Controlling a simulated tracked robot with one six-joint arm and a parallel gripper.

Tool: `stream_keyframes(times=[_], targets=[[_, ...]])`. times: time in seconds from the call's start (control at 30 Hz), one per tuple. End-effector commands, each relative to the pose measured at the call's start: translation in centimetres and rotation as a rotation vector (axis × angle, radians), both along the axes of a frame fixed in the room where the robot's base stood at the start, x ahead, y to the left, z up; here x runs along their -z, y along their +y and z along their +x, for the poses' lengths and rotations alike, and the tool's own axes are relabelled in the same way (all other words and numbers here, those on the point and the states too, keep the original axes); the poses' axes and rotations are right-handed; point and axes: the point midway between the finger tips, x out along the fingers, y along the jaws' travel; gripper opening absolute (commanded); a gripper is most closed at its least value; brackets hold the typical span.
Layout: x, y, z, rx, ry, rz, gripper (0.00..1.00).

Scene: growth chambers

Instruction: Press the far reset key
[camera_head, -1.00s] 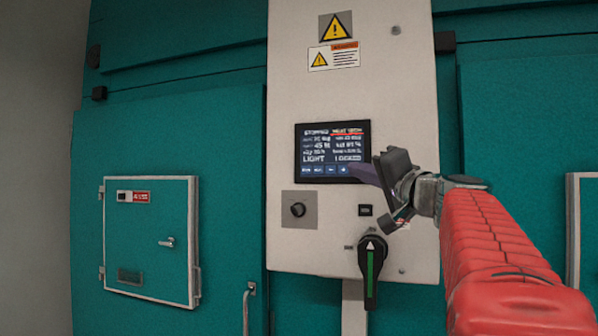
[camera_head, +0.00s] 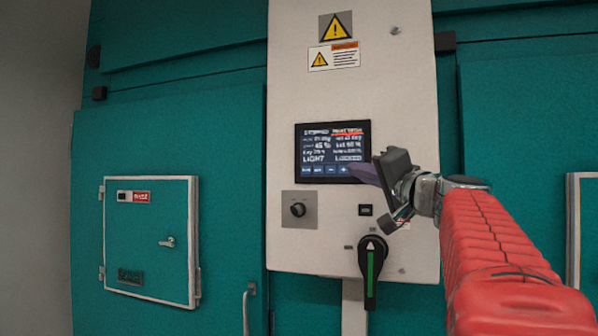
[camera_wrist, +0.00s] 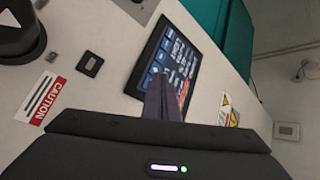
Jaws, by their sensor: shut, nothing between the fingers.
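A dark touch screen (camera_head: 325,148) with a row of small blue keys along its bottom edge is set in a pale control panel (camera_head: 300,90). I cannot read which key, if any, is the reset key. My gripper (camera_head: 357,172) is shut and empty, its purplish fingers at the screen's lower right corner. In the wrist view the shut fingers (camera_wrist: 163,98) overlap the screen (camera_wrist: 178,57) and hide part of it. I cannot tell whether the tips touch the glass. A small black switch (camera_head: 365,210) sits on the panel below the screen.
A black knob (camera_head: 298,210) on a grey plate sits below the screen. A large rotary handle (camera_head: 370,270) with a green stripe projects at the panel's bottom. Teal chamber doors (camera_head: 230,130) and a small framed hatch (camera_head: 150,225) stand to the left.

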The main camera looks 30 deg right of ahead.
Motion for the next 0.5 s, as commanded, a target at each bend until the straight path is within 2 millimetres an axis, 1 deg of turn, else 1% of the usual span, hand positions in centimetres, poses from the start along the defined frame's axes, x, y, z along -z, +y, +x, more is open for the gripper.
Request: stream_keyframes(times=[0.5], targets=[[-0.08, -0.74, 0.59, 0.001, 0.000, 0.000, 0.00]])
